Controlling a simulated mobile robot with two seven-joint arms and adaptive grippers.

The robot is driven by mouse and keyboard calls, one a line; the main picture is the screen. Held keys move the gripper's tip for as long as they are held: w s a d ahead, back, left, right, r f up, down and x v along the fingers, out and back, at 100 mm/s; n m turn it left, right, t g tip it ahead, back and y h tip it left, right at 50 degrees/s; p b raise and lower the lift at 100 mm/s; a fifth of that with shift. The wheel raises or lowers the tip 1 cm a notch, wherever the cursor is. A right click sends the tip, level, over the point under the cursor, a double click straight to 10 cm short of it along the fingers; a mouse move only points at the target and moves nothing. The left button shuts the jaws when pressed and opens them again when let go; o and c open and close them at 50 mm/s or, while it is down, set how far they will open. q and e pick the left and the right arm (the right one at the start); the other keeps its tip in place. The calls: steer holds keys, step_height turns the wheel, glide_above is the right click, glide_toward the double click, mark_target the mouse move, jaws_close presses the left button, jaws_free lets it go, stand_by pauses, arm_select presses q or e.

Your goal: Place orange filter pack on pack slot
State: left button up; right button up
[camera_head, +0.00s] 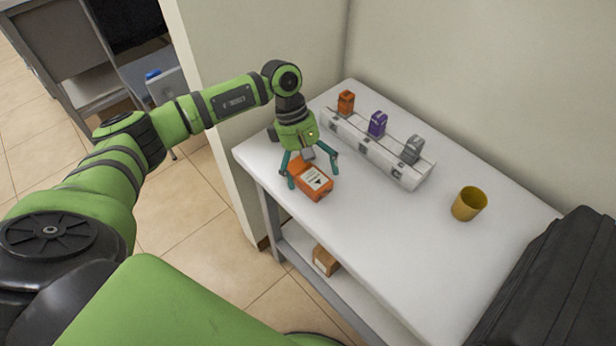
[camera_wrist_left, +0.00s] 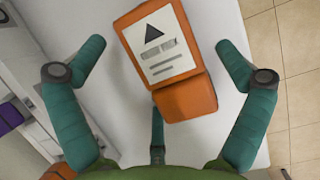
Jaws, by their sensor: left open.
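The orange filter pack (camera_head: 316,182) lies on the white table near its left edge, with a white label facing up. In the left wrist view the orange filter pack (camera_wrist_left: 181,97) lies between the spread fingers, its label with a black triangle toward the top. My left gripper (camera_head: 312,180) is open around and just above the pack; no finger clearly grips it. In the wrist view its teal fingers (camera_wrist_left: 160,70) stand apart on both sides. A white rack (camera_head: 375,150) at the back holds small orange, purple and grey items; I cannot tell which part is the pack slot. My right gripper is out of view.
The orange item (camera_head: 346,102), purple item (camera_head: 378,123) and grey item (camera_head: 412,149) stand along the rack. A yellow cup (camera_head: 469,203) stands to the right. A black case (camera_head: 555,285) is at the lower right. The table's middle and front are clear. A small box (camera_head: 325,260) sits on the lower shelf.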

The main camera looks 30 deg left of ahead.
arm_select(q)
steer(key=shift+f, duration=0.1)
steer(key=c, duration=1.2)
steer(key=shift+s, duration=0.1)
steer(key=shift+c, duration=0.8)
